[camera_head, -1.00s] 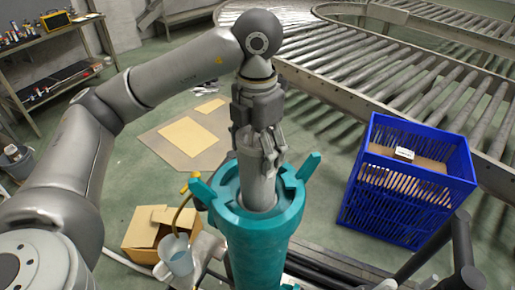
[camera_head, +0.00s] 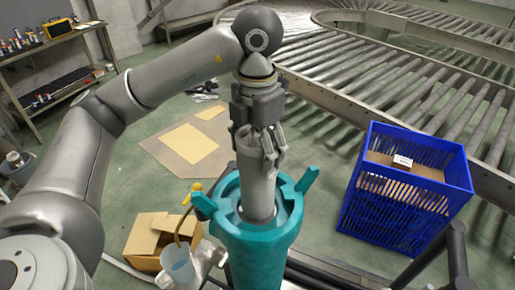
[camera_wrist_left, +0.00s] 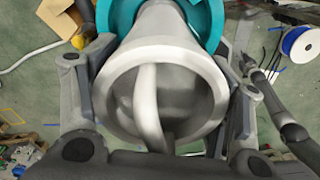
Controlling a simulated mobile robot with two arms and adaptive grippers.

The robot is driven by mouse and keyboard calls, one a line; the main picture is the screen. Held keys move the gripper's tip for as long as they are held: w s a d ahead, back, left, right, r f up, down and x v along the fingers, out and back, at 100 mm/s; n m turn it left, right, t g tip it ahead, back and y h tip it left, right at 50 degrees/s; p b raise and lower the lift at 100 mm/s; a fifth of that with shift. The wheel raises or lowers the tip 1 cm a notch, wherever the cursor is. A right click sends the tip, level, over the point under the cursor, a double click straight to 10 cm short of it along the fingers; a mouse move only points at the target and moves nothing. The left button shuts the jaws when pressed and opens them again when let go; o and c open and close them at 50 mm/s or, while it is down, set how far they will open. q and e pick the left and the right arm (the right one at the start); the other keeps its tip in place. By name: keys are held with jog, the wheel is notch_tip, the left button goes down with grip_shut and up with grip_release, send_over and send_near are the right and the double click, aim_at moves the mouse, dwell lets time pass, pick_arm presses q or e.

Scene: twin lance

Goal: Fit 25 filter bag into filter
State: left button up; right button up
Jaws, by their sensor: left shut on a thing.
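The filter is an upright teal housing (camera_head: 262,245) with a round open top and lugs at its rim. The filter bag is a pale grey sleeve (camera_head: 257,193) standing upright, its lower end inside the housing's opening and its upper part above the rim. My left gripper (camera_head: 262,150) is shut on the bag's upper end from above. In the left wrist view the bag's wide round mouth (camera_wrist_left: 205,92) lies between the two fingers, with a light curved strip across it. The teal rim (camera_wrist_left: 118,14) shows behind it. The bag's lower end is hidden inside the housing. My right gripper is not in view.
A blue slatted crate (camera_head: 405,190) holding a cardboard piece and a small white box (camera_head: 402,161) stands at right. An open cardboard box (camera_head: 150,236) and a light-blue jug (camera_head: 178,263) are at lower left. Roller conveyors (camera_head: 410,80) run behind.

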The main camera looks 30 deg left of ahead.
pick_arm(q)
jog(key=shift+r+p, duration=0.5)
jog(key=shift+r, duration=0.25)
dwell(0.7)
